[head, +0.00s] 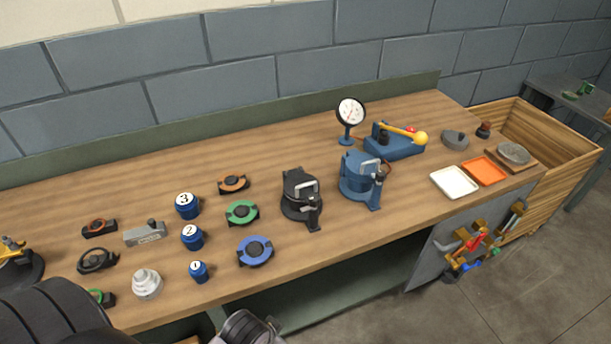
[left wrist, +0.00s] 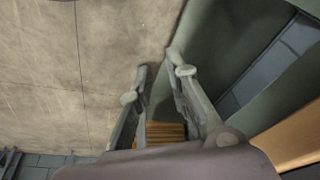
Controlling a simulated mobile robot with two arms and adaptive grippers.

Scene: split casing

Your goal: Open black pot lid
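The black pot (head: 298,205) stands on the middle of the workbench in the head view. My right gripper cannot be made out in the head view.
A similar blue pot (head: 357,180) stands right of the black one. Left of it are a blue ring (head: 256,252), a green ring (head: 242,212) and numbered blue canisters (head: 192,237). A white tray (head: 454,183) and orange tray (head: 484,171) lie right. Bench before the pot is clear.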

